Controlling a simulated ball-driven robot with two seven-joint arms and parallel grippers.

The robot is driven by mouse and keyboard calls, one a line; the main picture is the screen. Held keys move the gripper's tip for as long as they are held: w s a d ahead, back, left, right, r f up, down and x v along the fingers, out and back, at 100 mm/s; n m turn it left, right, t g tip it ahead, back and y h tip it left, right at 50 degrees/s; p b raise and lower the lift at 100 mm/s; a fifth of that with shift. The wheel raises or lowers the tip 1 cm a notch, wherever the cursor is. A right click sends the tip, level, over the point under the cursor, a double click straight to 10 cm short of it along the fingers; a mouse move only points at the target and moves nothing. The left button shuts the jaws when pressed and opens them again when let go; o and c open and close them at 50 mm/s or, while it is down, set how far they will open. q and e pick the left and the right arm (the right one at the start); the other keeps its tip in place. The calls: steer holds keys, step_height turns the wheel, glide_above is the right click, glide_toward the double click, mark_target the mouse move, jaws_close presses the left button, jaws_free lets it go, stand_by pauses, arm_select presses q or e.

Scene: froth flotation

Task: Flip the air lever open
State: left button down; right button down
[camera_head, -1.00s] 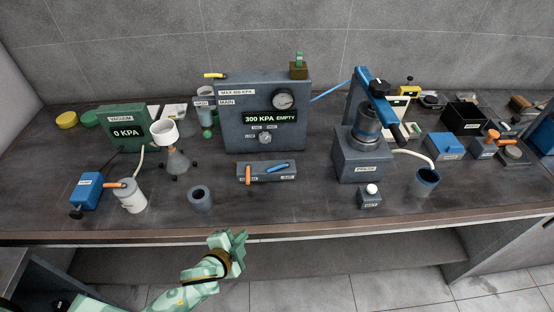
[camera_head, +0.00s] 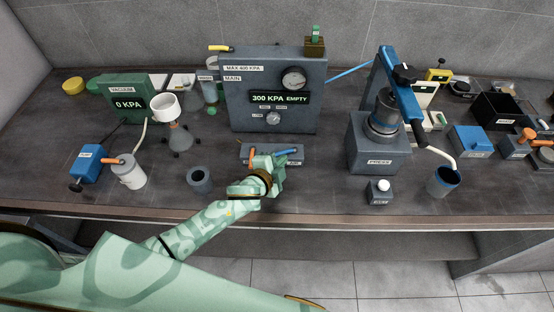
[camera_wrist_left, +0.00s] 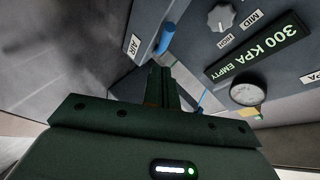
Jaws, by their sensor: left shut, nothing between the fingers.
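The blue air lever (camera_head: 287,152) is on a low grey valve block (camera_head: 298,159), next to an orange lever (camera_head: 251,155). In the left wrist view the blue lever (camera_wrist_left: 166,38) stands by an AIR label, just beyond my fingers. My left gripper (camera_head: 277,165) is shut and empty, over the front of the block and close to the blue lever. In the wrist view its fingertips (camera_wrist_left: 165,75) appear apart from the lever; exact contact is hard to tell. The gripper hides part of the block. My right gripper is out of view.
Behind the block stands a grey pressure box (camera_head: 238,110) reading 300 KPA EMPTY. A dark cup (camera_head: 200,180) is left of my arm. A press (camera_head: 378,155) and a small white-knobbed box (camera_head: 379,196) stand to the right. The bench front edge (camera_head: 330,221) lies below my wrist.

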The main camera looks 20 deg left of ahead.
arm_select(q)
steer(key=shift+w+a+f, duration=0.4)
steer(key=shift+a+f, duration=0.15)
steer(key=shift+a, duration=0.1)
steer(key=shift+w+a+f, duration=0.3)
steer(key=shift+w, duration=0.1)
steer(key=shift+d, duration=0.1)
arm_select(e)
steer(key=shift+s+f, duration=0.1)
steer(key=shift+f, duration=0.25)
arm_select(q)
steer(key=shift+s+r, duration=0.1)
steer(key=shift+w+a, duration=0.85)
steer(key=shift+a, duration=0.25)
steer(key=shift+w+a, duration=0.2)
steer(key=shift+w, duration=0.05)
steer(key=shift+s, duration=0.1)
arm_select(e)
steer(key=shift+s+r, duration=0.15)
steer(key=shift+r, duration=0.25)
arm_select(q)
steer(key=shift+d, duration=0.15)
